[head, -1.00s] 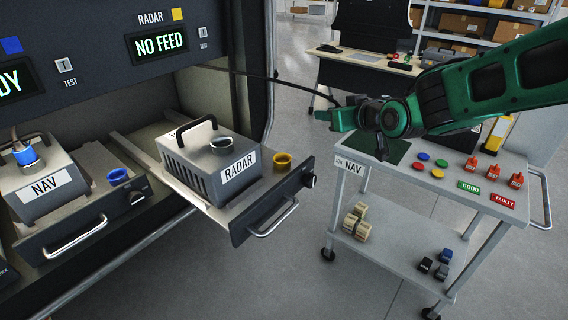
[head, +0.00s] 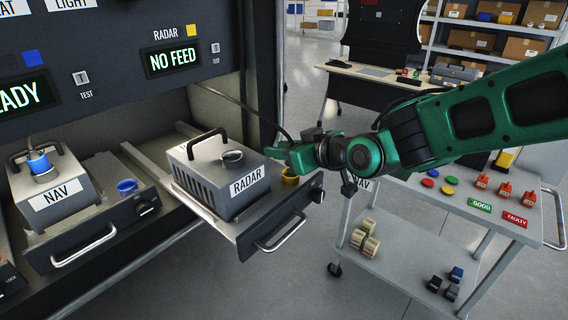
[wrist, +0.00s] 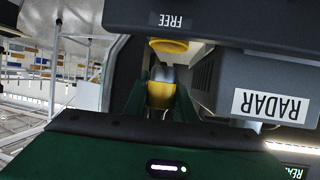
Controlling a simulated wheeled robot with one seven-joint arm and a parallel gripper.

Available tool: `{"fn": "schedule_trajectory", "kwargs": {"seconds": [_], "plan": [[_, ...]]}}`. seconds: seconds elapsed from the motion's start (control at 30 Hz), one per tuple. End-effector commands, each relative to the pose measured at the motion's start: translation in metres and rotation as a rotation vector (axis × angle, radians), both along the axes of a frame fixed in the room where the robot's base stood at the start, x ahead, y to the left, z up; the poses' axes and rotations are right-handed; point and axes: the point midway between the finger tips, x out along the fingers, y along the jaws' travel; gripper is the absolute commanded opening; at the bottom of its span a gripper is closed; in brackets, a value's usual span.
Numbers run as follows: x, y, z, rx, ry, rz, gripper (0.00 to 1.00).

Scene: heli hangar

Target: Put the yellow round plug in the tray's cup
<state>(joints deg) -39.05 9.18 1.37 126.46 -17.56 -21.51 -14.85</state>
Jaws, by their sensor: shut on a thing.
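The yellow round plug (wrist: 160,94), with a grey end, is between my gripper's fingers (wrist: 160,105) in the wrist view, and the gripper is shut on it. In the head view my gripper (head: 276,151) hangs just above and beside the yellow cup (head: 290,177). The cup sits on the pulled-out RADAR tray (head: 262,232), to the right of the RADAR box. The gripper partly hides the cup there, and the plug cannot be made out. In the wrist view the cup (wrist: 168,46) shows just beyond the plug, apart from it.
The RADAR box (head: 222,170) with its handle and round socket stands close left of my gripper. A dark cable (head: 243,107) runs from the bay toward the gripper. The NAV tray (head: 110,231) is at left. A cart (head: 425,215) with caps and plugs stands at right.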

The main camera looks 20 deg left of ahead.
Motion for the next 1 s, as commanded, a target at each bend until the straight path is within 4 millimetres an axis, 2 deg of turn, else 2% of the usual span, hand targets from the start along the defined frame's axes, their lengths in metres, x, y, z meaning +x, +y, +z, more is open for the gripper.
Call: {"fn": "schedule_trajectory", "kwargs": {"seconds": [0.3,0.67,0.7,0.77,1.0], "plan": [[0.0,0.0,-0.035,-0.002,0.001,0.0,0.01],[0.0,0.0,-0.039,0.0,0.0,-0.001,0.01],[0.0,0.0,-0.039,0.001,-0.001,-0.001,0.31],[0.0,0.0,-0.039,0.001,-0.001,-0.001,0.42],[0.0,0.0,-0.038,0.0,0.0,0.0,0.42]]}}
